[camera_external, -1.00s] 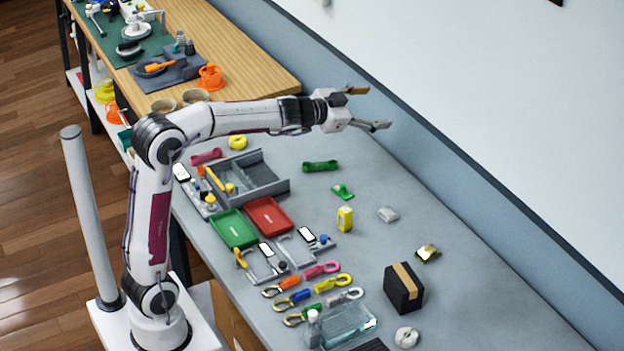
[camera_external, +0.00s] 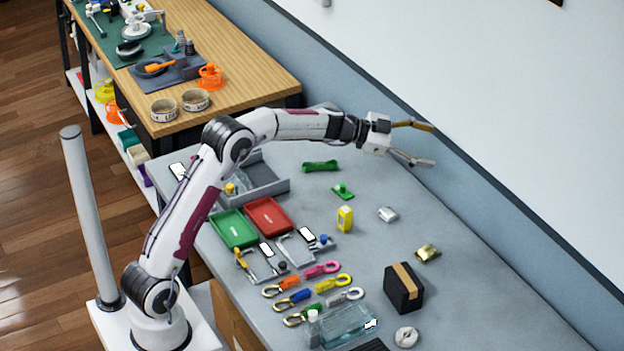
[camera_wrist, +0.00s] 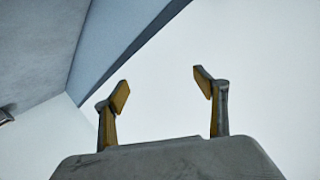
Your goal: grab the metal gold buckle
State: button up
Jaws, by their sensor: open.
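The metal gold buckle (camera_external: 428,253) lies on the grey table toward the right, near the back edge by the wall. It is small, shiny and gold. My gripper (camera_external: 426,143) is open and empty, raised above the table and pointing right toward the wall. It is well above the buckle and farther up the picture. In the wrist view my gripper (camera_wrist: 162,88) shows two spread fingers with nothing between them. The buckle is not seen in the wrist view.
A black box with a tan band (camera_external: 404,287) stands just below the buckle. A silver buckle (camera_external: 388,214) and a yellow bottle (camera_external: 345,218) are to its left. A white roll (camera_external: 406,337) lies nearer the front. The wall (camera_external: 480,160) runs along the table's back.

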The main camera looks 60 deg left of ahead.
notch_tip(320, 180, down, 11)
jog(key=d+m+g+h, duration=0.2)
jog(key=g+h, duration=0.1)
jog(key=m+g+h, duration=0.1)
jog(key=m+g, duration=0.1)
jog(key=g, duration=0.4)
send_near(423, 247)
jog(key=shift+d+f, duration=0.7)
jog(key=shift+d, duration=0.2)
jog(key=shift+w+d+f+n+t, duration=0.2)
jog(key=shift+d+f, duration=0.1)
jog(key=shift+d, duration=0.2)
jog(key=shift+w+d+f+n+t, duration=0.1)
jog(key=shift+w+d+f, duration=0.2)
jog(key=shift+d, duration=0.25)
jog(key=shift+d, duration=0.1)
jog(key=shift+w+x, duration=0.2)
jog(key=shift+x, duration=2.3)
